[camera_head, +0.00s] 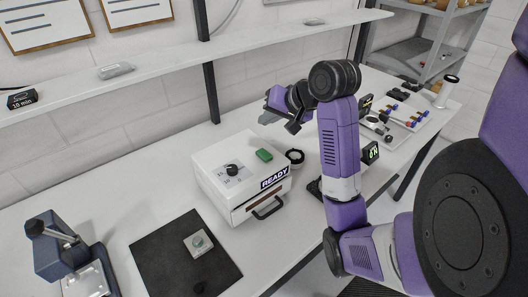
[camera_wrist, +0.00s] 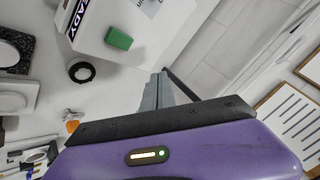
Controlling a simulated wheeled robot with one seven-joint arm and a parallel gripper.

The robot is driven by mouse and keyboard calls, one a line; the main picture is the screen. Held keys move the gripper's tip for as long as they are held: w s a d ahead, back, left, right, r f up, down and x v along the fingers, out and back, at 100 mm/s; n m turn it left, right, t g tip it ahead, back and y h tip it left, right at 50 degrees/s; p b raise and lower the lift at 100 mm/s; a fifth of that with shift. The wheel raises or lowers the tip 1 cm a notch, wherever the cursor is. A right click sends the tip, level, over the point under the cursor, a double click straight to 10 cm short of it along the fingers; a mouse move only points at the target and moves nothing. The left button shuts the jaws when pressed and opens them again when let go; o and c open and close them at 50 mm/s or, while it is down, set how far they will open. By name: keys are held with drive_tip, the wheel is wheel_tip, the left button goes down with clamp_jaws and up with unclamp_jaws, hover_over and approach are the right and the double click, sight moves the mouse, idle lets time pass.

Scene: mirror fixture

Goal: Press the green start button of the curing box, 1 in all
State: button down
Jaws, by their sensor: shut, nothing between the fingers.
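The curing box (camera_head: 225,185) is white, with a black dial (camera_head: 231,169) on top and a READY label and dark handle on its front. Its green start button (camera_head: 264,155) is a raised block on the top, near the right side. The wrist view shows the green button (camera_wrist: 118,38) and part of the box top (camera_wrist: 150,42). My gripper (camera_head: 268,112) is above and behind the box in the head view, apart from the button. In the wrist view my gripper's fingers (camera_wrist: 160,78) are together and empty, below and right of the button.
A black mat (camera_head: 165,255) with a small square piece (camera_head: 198,243) lies left of the box. A press-like device (camera_head: 70,255) stands at the far left. A dark ring (camera_head: 295,156) is right of the box. A shelf (camera_head: 165,65) runs along the wall behind.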

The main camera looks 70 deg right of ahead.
drive_tip(key=shift+f, duration=0.1)
drive_tip(key=b, duration=0.8)
hover_over(266, 155)
wheel_tip(266, 155, down, 7)
drive_tip(key=shift+s+r, duration=0.1)
drive_tip(key=shift+f+b, duration=0.4)
drive_tip(key=shift+f, duration=0.55)
idle(1.1)
drive_tip(key=shift+f, duration=0.4)
drive_tip(key=shift+f, duration=0.55)
idle(0.6)
drive_tip(key=shift+r, duration=0.1)
drive_tip(key=shift+r+p, duration=0.9)
drive_tip(key=shift+p, duration=0.2)
